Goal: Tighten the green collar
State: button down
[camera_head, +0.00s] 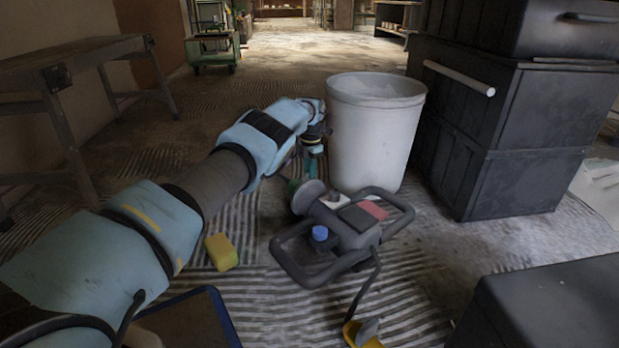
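A grey two-handled power tool (345,232) lies on the striped floor in the middle of the view. It has a blue knob, a red patch and a round grey disc at its far left end. A small piece of the green collar (293,187) shows at the left edge of that disc; the rest is hidden. My blue arm reaches in from the lower left. My gripper (313,160) points down just behind the disc, close to the collar. Its fingertips are small and partly hidden, so I cannot tell whether they touch the collar or how far they are apart.
A tall white bucket (375,135) stands right behind the tool, close to my gripper. Black stacked cases (510,130) block the right side. A yellow sponge (221,252), a blue-edged tray (222,318) and a yellow-handled trowel (361,334) lie in front. A wooden table (70,75) stands left.

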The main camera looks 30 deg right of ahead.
jog(key=shift+a+f, duration=0.15)
jog(key=shift+f, duration=0.05)
jog(key=c, duration=0.8)
grip_release()
jog(key=shift+r, duration=0.1)
jog(key=shift+o, duration=0.2)
notch_tip(320, 180, up, 11)
jog(key=p, duration=0.5)
jog(key=shift+d+p, duration=0.25)
jog(key=shift+p, duration=0.05)
